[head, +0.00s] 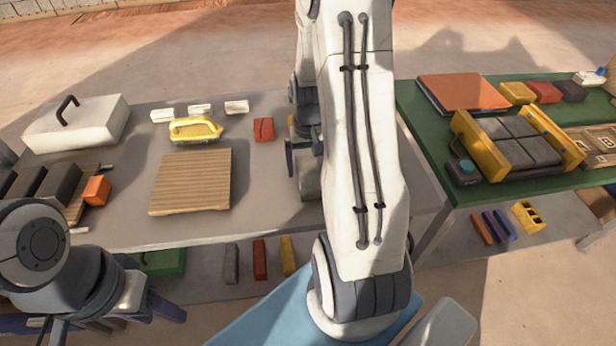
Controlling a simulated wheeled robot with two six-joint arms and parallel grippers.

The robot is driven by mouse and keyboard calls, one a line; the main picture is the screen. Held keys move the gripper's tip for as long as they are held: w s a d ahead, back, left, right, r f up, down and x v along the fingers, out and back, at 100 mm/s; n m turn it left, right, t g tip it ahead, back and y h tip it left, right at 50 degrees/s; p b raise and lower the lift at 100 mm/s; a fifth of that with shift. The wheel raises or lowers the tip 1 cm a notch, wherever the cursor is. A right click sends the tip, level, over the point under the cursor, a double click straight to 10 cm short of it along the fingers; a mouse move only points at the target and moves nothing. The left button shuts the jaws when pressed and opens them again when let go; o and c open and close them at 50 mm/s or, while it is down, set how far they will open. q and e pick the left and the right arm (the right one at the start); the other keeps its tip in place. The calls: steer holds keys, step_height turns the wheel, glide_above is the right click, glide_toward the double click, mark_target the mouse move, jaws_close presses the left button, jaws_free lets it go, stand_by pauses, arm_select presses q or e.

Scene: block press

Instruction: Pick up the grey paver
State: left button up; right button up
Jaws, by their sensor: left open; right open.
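A grey paver (308,183) lies on the grey table, partly hidden by my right arm. My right gripper (303,153) is open just above it, with one dark finger showing at the left; I cannot tell whether it touches the paver. My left gripper (105,318) is open at the bottom left, in front of the table and far from this paver. Another grey block (231,264) lies on the lower shelf. Several dark grey blocks (515,143) sit in the yellow press frame on the green table.
The grey table also holds a wooden board (192,181), a yellow-handled float (195,129), a red block (263,130), an orange block (96,190) and a white lidded box (76,123).

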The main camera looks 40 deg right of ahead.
step_height(320, 180, down, 2)
steer(key=shift+f, duration=0.2)
jaws_close()
steer(key=shift+r, duration=0.1)
steer(key=shift+r, duration=0.15)
